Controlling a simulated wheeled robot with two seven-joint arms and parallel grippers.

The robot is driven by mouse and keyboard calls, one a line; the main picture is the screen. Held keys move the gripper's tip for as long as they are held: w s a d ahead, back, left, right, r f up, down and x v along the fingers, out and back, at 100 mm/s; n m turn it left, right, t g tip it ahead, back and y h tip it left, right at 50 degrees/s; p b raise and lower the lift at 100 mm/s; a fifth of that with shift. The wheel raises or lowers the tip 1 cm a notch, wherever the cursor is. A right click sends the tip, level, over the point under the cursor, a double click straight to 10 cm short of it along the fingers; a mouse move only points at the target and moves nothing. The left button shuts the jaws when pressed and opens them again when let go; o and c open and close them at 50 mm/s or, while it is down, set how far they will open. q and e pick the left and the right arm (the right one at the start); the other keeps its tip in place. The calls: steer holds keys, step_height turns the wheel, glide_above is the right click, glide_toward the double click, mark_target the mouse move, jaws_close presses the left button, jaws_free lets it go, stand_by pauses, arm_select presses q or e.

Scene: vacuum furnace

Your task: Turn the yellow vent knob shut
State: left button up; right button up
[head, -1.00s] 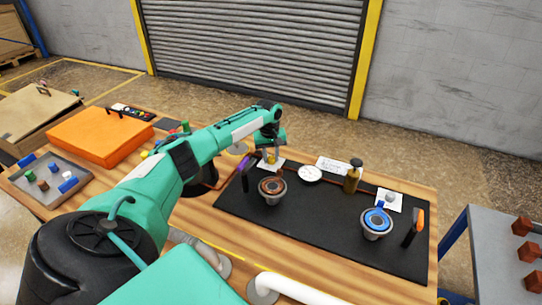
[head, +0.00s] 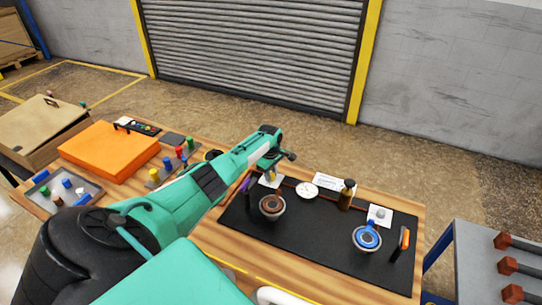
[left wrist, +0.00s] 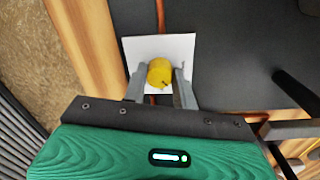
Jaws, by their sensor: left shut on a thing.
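The yellow vent knob (left wrist: 159,72) sits on a white square plate (left wrist: 132,48) in the left wrist view. My left gripper (left wrist: 160,80) has one finger on each side of the knob and is shut on it. In the head view my left gripper (head: 270,175) points down over the white plate at the back-left of the black mat, and hides most of the knob there. A small dark mark shows on the knob's lower edge in the wrist view. My right gripper is in neither view.
The black mat (head: 310,235) bears a brown-ringed cup (head: 271,207), a white dial (head: 307,190), a brown bottle (head: 346,194), a blue-ringed cup (head: 367,238) and an orange-handled lever (head: 403,240). An orange box (head: 110,150) and a grey tray (head: 90,187) stand left.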

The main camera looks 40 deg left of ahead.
arm_select(q)
steer(key=n+p, duration=0.3)
steer(key=n, duration=0.1)
steer(key=shift+d+r+n, duration=0.1)
steer(key=shift+r+n, duration=0.05)
steer(key=shift+n, duration=0.15)
steer(key=shift+n+p, duration=0.4)
steer(key=shift+n, duration=0.8)
steer(key=shift+n+p, duration=0.3)
steer(key=shift+n, duration=1)
steer(key=o, duration=1)
